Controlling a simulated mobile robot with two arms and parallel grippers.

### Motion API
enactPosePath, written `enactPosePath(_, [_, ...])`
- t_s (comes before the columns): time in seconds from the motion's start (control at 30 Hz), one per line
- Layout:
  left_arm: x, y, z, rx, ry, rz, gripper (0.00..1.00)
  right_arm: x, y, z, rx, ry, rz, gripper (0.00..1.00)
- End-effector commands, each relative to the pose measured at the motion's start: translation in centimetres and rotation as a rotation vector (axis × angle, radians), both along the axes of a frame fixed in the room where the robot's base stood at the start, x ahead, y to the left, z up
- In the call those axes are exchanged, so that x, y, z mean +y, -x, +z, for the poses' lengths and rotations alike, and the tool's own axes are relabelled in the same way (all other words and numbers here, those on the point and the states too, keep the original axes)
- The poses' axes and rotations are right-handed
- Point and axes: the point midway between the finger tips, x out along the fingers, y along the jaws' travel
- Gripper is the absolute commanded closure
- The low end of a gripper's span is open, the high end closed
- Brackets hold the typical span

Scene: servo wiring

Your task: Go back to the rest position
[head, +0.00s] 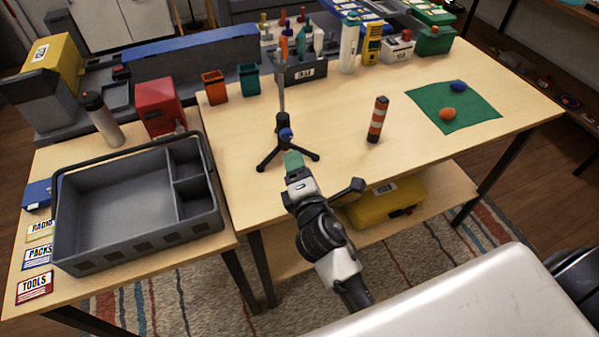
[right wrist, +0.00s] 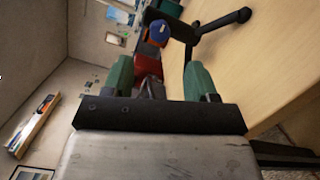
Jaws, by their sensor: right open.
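My right gripper (head: 293,161) reaches in over the table's front edge, with green fingertips just in front of a small black tripod stand (head: 283,112) with a blue knob. In the right wrist view the green fingers (right wrist: 161,78) are apart, with nothing held between them. The blue knob (right wrist: 158,33) and a black tripod leg (right wrist: 222,20) show beyond the fingertips; I cannot tell whether they touch. My left gripper is in neither view.
A grey divided tray (head: 112,200) stands empty on the left table. An orange-striped cylinder (head: 377,120) stands upright right of the tripod. A green mat (head: 478,107) holds an orange and a blue ball-like item. A yellow case (head: 385,203) lies on the lower shelf. Mid-table is mostly clear.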

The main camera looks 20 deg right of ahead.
Motion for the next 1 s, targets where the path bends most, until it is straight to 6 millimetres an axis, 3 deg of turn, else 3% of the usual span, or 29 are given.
enactPosePath(0.17, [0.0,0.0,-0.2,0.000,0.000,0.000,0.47,0.1,1.0,0.1,-0.001,0.000,-0.001,0.42])
enactPosePath(0.7, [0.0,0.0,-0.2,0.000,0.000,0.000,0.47,-0.2,1.2,-0.1,0.011,-0.027,-0.013,0.42])
enactPosePath(0.87, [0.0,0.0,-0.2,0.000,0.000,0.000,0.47,-3.0,3.5,-2.0,0.121,-0.301,-0.131,0.42])
enactPosePath(1.0, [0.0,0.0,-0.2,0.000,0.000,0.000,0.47,-5.8,8.2,-5.2,0.307,-0.736,-0.336,0.42])
